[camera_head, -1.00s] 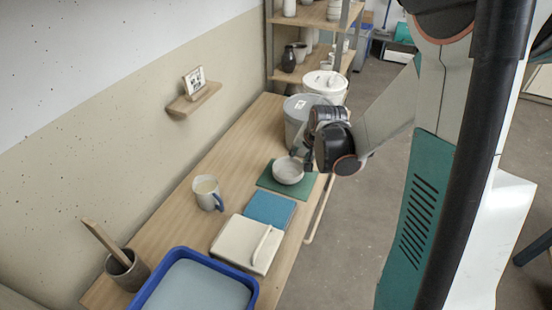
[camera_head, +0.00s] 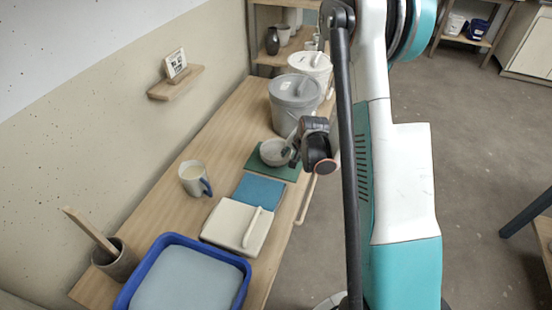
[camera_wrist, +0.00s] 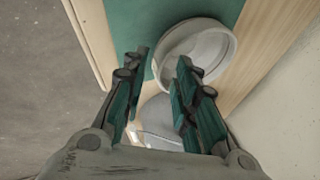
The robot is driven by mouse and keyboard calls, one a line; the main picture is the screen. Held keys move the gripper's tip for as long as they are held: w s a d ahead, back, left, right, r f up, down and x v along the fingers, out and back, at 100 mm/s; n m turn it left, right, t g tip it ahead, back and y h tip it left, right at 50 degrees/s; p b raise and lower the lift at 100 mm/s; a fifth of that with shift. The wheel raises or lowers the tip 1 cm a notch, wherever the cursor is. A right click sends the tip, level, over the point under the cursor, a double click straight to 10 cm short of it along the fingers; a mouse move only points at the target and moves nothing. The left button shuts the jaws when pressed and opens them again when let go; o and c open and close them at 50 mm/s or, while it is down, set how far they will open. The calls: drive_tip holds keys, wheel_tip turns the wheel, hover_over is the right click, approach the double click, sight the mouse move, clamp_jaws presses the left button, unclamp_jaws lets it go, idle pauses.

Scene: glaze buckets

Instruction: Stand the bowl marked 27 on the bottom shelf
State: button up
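A small pale bowl (camera_head: 275,153) stands upright on a green mat (camera_head: 290,174) on the wooden bench; no number on it can be read. My gripper (camera_head: 290,150) is at the bowl's right side in the head view. In the wrist view, the bowl (camera_wrist: 205,50) lies just beyond the fingertips, mostly toward the right finger. My gripper (camera_wrist: 158,80) is open there, with a gap between its fingers. Whether a finger touches the bowl cannot be told. A wooden shelf unit (camera_head: 264,59) stands beyond the bench; its lower part is hidden.
A grey lidded bucket (camera_head: 290,113) and a white lidded bucket (camera_head: 311,66) stand behind the bowl. A mug (camera_head: 192,177), blue tile (camera_head: 252,193), cream slab (camera_head: 226,222) and blue tray (camera_head: 242,264) are nearer. Dark vessels (camera_head: 272,41) occupy the shelf.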

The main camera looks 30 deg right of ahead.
sight(289, 157)
drive_tip(key=shift+b+x, duration=1.55)
drive_tip(key=shift+x, duration=2)
drive_tip(key=shift+r, duration=0.15)
clamp_jaws()
